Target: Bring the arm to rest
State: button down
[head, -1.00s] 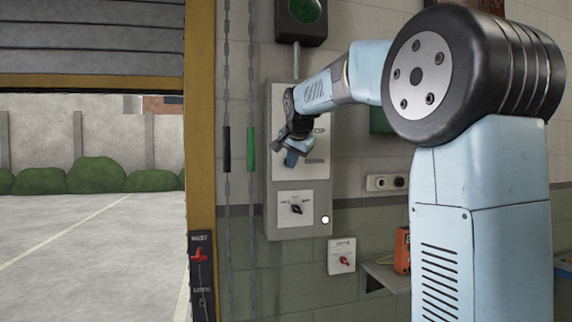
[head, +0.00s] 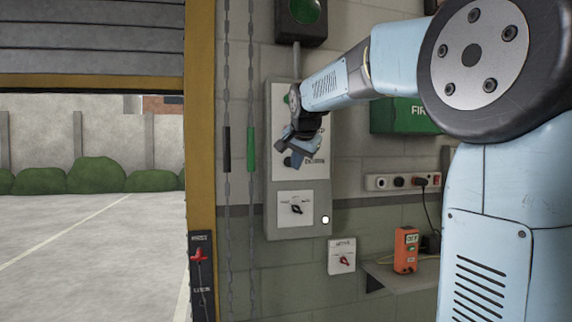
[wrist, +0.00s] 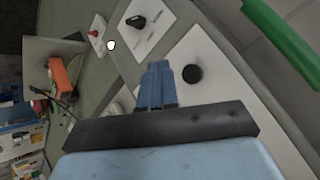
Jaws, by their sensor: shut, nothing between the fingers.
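My gripper (head: 296,152) is in front of the grey control panel (head: 273,225) on the wall, near a round black knob on its upper plate. In the wrist view my gripper (wrist: 160,72) shows with its blue fingers together and nothing between them, beside the black knob (wrist: 192,74). I cannot tell whether the fingers touch the panel. My arm reaches in from the right of the head view and covers part of the panel's upper plate.
A switch box with a red knob (head: 342,257) and a shelf holding an orange device (head: 405,250) are below right. A green first-aid box (head: 400,117) hangs behind my arm. Chains with black (head: 227,150) and green (head: 251,150) grips hang left of the panel. The doorway is open.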

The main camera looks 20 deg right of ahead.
jog(key=s+f+n+g, duration=0.1)
jog(key=s+f+n, duration=0.2)
jog(key=s+f, duration=0.4)
jog(key=s+f+n+g, duration=0.1)
jog(key=s+f, duration=0.7)
jog(key=s, duration=0.8)
jog(key=s+f+n+g+y, duration=0.1)
jog(key=s+f+n, duration=0.3)
jog(key=s+f, duration=0.3)
jog(key=s, duration=0.5)
jog(key=shift+a+f+n, duration=0.2)
jog(key=shift+a+n, duration=0.1)
jog(key=shift+a, duration=0.1)
jog(key=shift+w, duration=0.1)
dwell(1.2)
